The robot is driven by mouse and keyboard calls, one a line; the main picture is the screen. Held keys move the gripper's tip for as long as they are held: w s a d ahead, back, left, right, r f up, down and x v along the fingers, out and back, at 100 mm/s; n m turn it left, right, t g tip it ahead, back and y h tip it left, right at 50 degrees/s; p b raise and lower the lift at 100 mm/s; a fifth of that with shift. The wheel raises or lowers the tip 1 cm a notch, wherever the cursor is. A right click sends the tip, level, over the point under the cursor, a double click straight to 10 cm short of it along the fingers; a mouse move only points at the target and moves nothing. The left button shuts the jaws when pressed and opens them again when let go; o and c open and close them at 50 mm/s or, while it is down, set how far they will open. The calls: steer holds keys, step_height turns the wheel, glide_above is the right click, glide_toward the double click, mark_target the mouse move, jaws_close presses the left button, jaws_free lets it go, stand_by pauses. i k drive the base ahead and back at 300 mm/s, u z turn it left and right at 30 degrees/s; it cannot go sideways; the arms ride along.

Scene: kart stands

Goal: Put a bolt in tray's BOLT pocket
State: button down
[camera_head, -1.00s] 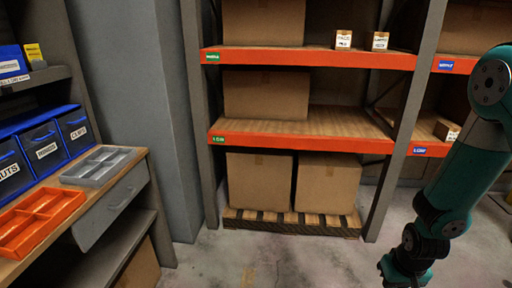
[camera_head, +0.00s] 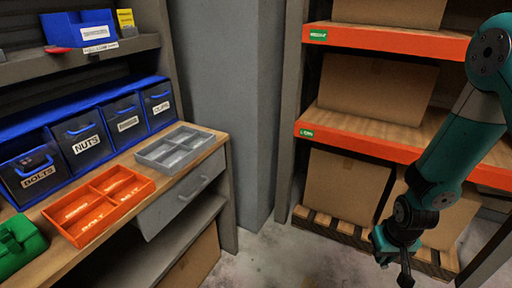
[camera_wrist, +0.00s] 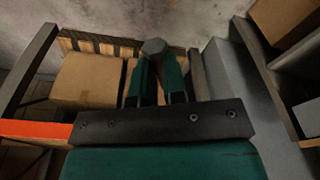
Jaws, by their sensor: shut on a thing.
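The orange tray (camera_head: 118,218) lies on the workbench at the left of the head view. It has several pockets with raised labels. The front pocket reads BOLT, and the pockets look empty. My gripper (camera_head: 403,266) hangs at the right of the head view, over the floor and well away from the tray. In the wrist view my gripper (camera_wrist: 156,72) is shut on a grey bolt (camera_wrist: 154,46). A dark bin labelled BOLTS (camera_head: 36,180) stands behind the tray.
Bins labelled NUTS (camera_head: 86,146) and others stand in a row along the bench back. A grey tray (camera_head: 176,148) lies right of the orange one, and a green object (camera_head: 20,240) left of it. An orange-edged rack (camera_head: 360,144) with boxes stands behind my arm.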

mark_target(177, 147)
steer(key=u, duration=0.75)
steer(key=i, duration=0.7)
steer(key=u, duration=0.75)
